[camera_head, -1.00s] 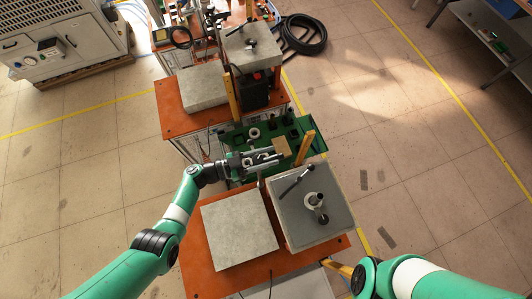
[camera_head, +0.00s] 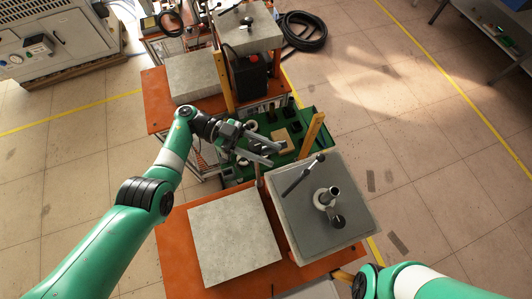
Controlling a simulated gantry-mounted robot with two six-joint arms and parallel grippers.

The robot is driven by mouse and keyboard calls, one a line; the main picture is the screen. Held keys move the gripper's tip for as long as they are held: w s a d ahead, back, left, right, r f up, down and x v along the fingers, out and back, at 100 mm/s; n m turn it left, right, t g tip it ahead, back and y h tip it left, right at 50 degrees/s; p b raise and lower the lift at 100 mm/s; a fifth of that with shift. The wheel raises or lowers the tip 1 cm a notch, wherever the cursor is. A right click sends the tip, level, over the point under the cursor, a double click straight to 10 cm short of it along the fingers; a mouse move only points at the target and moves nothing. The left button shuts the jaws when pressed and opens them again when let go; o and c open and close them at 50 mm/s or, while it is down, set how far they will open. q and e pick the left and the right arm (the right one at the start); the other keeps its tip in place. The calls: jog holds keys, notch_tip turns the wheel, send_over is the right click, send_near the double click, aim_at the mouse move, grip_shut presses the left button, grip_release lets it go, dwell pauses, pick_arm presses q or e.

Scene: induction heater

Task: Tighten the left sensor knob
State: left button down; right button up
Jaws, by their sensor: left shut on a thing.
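My left gripper (camera_head: 272,152) is above the far edge of the near workstation, over the gap before the green tray. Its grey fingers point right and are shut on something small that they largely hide. It appears to be the left sensor knob, but I cannot make out its shape. A thin post (camera_head: 258,176) rises just below the fingers, at the far left corner of the grey heater box (camera_head: 335,228). My right arm comes in at the lower right, and its gripper is out of view.
On the grey box are a black-handled lever (camera_head: 303,174) and an upright metal cylinder (camera_head: 326,196). A stone slab (camera_head: 234,237) lies to its left on the orange table (camera_head: 175,245). A yellow post (camera_head: 312,135) stands close right of the gripper. Behind is a green tray (camera_head: 312,152) with small parts.

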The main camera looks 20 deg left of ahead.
jog(key=shift+f, duration=0.35)
pick_arm(q)
jog(key=shift+c, duration=2.1)
grip_release()
